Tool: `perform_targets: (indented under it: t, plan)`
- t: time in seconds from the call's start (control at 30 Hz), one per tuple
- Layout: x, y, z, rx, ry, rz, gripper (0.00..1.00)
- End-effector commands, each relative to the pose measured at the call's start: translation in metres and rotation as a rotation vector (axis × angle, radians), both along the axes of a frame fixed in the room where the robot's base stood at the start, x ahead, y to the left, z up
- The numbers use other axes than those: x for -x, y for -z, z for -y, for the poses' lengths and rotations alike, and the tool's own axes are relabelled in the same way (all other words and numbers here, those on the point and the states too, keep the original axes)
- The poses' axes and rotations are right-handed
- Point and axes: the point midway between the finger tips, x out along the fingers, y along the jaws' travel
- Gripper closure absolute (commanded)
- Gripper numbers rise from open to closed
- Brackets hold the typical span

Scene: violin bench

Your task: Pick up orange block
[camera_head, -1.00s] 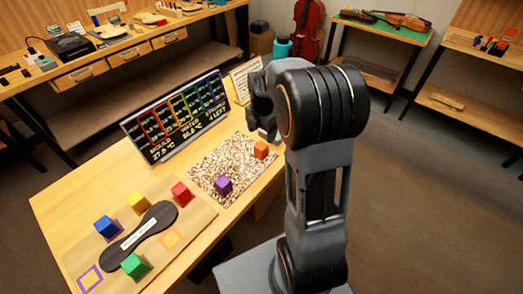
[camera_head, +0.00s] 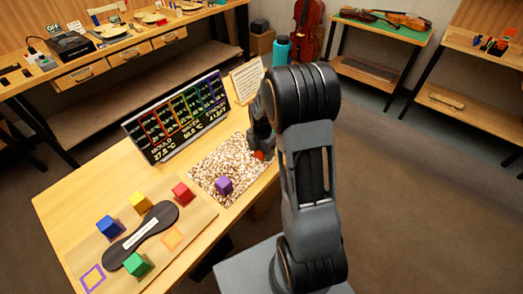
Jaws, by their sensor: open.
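The orange block (camera_head: 259,155) sits at the right end of a patch of wood shavings (camera_head: 209,174) on the bench. Only a small part of it shows, behind my gripper. My gripper (camera_head: 260,149) is lowered over the orange block, with its fingers at or around it. The jaws are open, but whether they touch the block is hidden. A purple block (camera_head: 224,185) lies on the same shavings, to the left and nearer.
A dark display board (camera_head: 177,117) stands behind the shavings, with a small framed card (camera_head: 246,79) and a teal bottle (camera_head: 281,49) at the back. Red (camera_head: 182,192), yellow (camera_head: 138,202), blue (camera_head: 109,225) and green (camera_head: 137,264) blocks surround a dark hourglass-shaped piece (camera_head: 141,235) on a board at left.

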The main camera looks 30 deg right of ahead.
Motion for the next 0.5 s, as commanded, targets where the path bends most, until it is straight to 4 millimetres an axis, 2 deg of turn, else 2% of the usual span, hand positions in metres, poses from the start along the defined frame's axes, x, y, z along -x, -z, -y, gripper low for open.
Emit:
perform_targets:
  t: [0.17, 0.5]
  plan:
    - [0.0, 0.0001, 0.0, 0.0, 0.0, 0.0, 0.28]
    - [0.0, -0.0002, 0.0001, 0.0, 0.0, 0.0, 0.6]
